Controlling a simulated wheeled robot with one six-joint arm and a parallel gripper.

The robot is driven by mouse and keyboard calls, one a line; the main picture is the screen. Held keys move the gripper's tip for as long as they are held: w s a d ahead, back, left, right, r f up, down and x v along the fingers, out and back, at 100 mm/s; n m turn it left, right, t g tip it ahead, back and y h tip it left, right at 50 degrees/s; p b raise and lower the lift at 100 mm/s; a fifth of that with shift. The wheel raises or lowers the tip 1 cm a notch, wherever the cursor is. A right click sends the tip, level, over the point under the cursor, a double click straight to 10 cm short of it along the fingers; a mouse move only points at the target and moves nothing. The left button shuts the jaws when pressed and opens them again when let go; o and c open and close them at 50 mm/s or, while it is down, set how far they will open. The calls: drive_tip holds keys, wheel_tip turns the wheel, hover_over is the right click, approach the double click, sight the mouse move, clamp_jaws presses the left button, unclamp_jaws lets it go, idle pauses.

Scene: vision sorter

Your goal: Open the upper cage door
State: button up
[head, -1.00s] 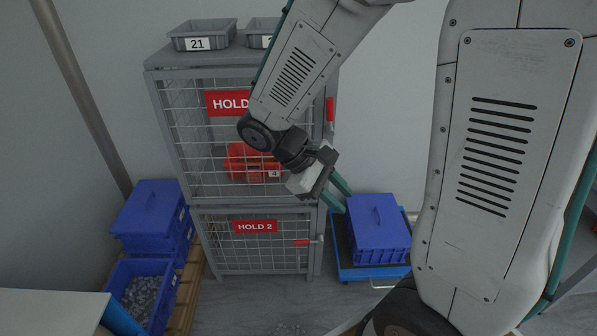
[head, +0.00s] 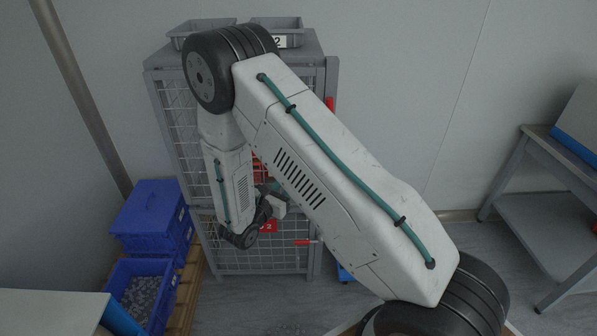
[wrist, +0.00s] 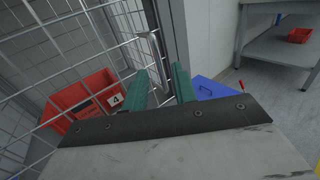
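The upper cage door (head: 175,115) is a grey mesh panel, mostly hidden behind my arm in the head view. Its mesh (wrist: 60,50) fills the left of the wrist view and looks shut. A red handle (head: 330,103) shows upright at the cage's right edge. My gripper (wrist: 160,80) has two green fingers, apart, pointing toward the cage's front edge. A grey bar (wrist: 152,45) stands beyond the gap between the fingers; I cannot tell whether they touch it.
A red bin (wrist: 85,100) labelled 4 sits behind the mesh. The lower door's red handle (head: 303,242) lies level. Blue crates (head: 150,215) stand at left; a blue crate (wrist: 210,88) is on the right. A grey bench (head: 560,180) stands farther right.

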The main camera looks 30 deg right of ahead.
drive_tip(key=x, duration=0.7)
drive_tip(key=shift+w+d+r, duration=0.25)
drive_tip(key=shift+w, duration=0.15)
clamp_jaws()
